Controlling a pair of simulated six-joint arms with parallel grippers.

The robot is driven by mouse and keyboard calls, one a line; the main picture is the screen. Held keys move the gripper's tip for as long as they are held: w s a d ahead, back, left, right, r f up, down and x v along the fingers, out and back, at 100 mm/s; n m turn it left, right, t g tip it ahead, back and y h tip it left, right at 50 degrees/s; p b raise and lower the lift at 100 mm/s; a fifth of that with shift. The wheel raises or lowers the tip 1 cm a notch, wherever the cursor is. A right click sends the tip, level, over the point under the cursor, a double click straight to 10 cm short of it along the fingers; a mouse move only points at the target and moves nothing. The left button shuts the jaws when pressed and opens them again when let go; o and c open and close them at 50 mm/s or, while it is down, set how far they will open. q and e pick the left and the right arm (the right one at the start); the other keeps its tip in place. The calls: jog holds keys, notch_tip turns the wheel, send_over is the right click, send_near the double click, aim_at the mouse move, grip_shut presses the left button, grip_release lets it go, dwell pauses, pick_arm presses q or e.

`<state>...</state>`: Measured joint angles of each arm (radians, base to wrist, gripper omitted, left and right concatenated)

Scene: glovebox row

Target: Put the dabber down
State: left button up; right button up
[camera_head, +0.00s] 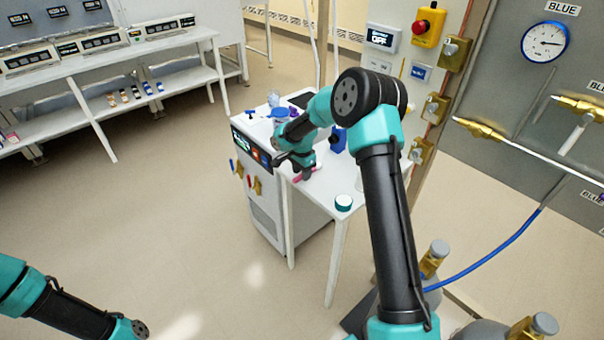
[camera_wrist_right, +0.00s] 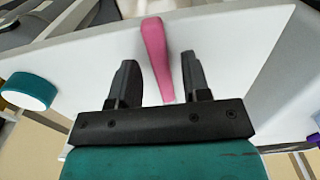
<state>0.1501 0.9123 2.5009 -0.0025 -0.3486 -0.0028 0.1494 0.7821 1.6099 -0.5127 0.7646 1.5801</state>
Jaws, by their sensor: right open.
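The dabber looks to be the pink tapered stick (camera_wrist_right: 156,52) in the right wrist view. It is over or on the white table top, and its narrow end lies between my right gripper's fingers. My right gripper (camera_wrist_right: 158,82) is open, with a gap on both sides of the stick. In the head view the pink stick (camera_head: 305,174) shows small on the white table (camera_head: 325,190), at the tip of my right gripper (camera_head: 301,172). My left arm shows at the lower left of the head view, but its gripper is not clearly seen.
A teal-lidded round jar (camera_head: 343,203) stands near the table's front corner. Blue bottles (camera_head: 338,140) and a clear beaker (camera_head: 273,98) stand farther back. A white cabinet with a display (camera_head: 250,150) adjoins the table's left. Gas cylinders (camera_head: 434,258) stand at the right.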

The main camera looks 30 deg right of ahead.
notch_tip(320, 180, up, 17)
jog(key=shift+f, duration=0.2)
jog(key=shift+s+d, duration=0.1)
dwell(0.6)
jog(key=s+a+f+n+y, duration=0.1)
jog(key=s+a+f+n, duration=0.25)
jog(key=f, duration=0.45)
jog(key=s+a+f+n+y, duration=0.15)
jog(key=s+a+f, duration=0.25)
jog(key=f, duration=0.4)
jog(key=s+a+f+n+y, duration=0.1)
jog(key=s+a+f+n, duration=0.25)
jog(key=f, duration=0.45)
jog(key=s+a+f+n, duration=0.2)
jog(key=s+f, duration=0.2)
jog(key=s, duration=0.6)
jog(key=s+a+f+n, duration=0.3)
jog(key=s+f, duration=0.1)
jog(key=s, duration=0.6)
jog(key=shift+s+a+f+t, duration=0.2)
jog(key=shift+a+f+t, duration=0.15)
jog(key=shift+t, duration=0.05)
jog(key=shift+o, duration=0.6)
jog(key=shift+w, duration=0.1)
